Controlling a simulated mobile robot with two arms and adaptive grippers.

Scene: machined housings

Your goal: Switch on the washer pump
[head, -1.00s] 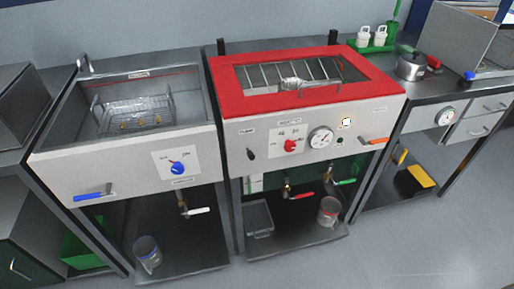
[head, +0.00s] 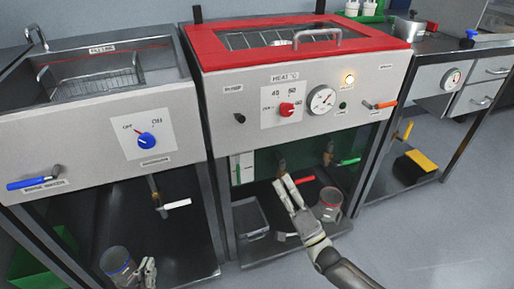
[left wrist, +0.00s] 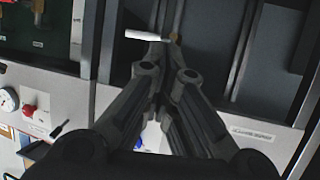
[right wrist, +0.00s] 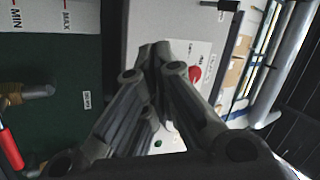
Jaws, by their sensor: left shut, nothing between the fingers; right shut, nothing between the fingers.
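The washer is the red-topped unit (head: 212,62) with a pale front panel. Its pump switch (head: 240,118) is a small black lever below a label at the panel's left, and its position is hard to tell. The black lever also shows at the top of the right wrist view (right wrist: 222,5). My right gripper (head: 283,182) is shut and empty, below the panel in front of the open lower bay. My left gripper (head: 148,266) is shut and empty, low in front of the left unit beside a glass jar (head: 116,264).
A red heat knob (head: 286,109), a gauge (head: 321,99) and a glowing lamp (head: 349,79) share the panel. Valves with red (head: 300,180) and green (head: 349,162) handles are below. The left sink unit has a blue knob (head: 147,140) and white-handled valve (head: 176,205).

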